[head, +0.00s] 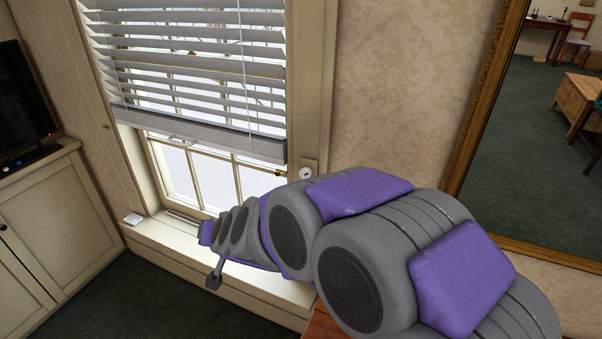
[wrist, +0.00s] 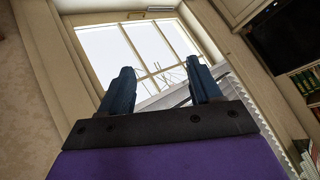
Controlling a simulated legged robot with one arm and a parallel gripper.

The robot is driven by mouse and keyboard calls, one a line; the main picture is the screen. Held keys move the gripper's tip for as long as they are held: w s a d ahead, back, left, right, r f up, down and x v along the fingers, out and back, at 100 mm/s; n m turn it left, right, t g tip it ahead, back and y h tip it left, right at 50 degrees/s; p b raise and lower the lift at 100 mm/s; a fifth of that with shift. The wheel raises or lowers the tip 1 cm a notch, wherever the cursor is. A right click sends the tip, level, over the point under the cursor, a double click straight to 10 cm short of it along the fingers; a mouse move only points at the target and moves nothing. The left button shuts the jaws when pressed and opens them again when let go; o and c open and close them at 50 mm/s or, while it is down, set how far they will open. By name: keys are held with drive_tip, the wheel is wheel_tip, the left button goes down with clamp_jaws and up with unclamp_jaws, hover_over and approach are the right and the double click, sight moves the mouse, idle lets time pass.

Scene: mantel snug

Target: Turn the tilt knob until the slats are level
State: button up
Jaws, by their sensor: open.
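The blind's grey slats (head: 190,68) hang across the upper part of the window in the head view. Their flat faces show with gaps between, and I cannot tell their exact tilt. A small round white knob (head: 306,173) sits on a plate on the right window frame, just above my arm; it looks like the tilt knob. My gripper (wrist: 159,68) is open and empty in the wrist view, its two dark blue fingers apart and pointing towards the window. In the head view its fingers are not clearly visible. The knob does not show in the wrist view.
A gold-framed mirror (head: 477,110) hangs on the right wall. A cabinet (head: 60,220) with a dark screen (head: 22,105) stands at left. A small white object (head: 133,219) lies on the sill's left end. A brown wooden edge (head: 322,324) shows under my arm.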

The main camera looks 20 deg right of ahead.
drive_tip(key=w+d+m+t+h+p, duration=0.1)
drive_tip(key=w+d+m+t+h, duration=0.3)
drive_tip(key=w+h, duration=0.4)
drive_tip(key=s+d+m+g+h+p, duration=0.15)
drive_tip(key=s+d+m+h, duration=0.25)
drive_tip(key=d+h, duration=0.5)
drive_tip(key=f+b+x, duration=0.1)
drive_tip(key=b+x, duration=0.2)
drive_tip(key=x, duration=1.4)
drive_tip(key=shift+d+f+g+b, duration=0.35)
drive_tip(key=shift+f, duration=0.05)
drive_tip(key=shift+w, duration=0.15)
drive_tip(key=shift+c, duration=0.5)
drive_tip(key=c, duration=0.9)
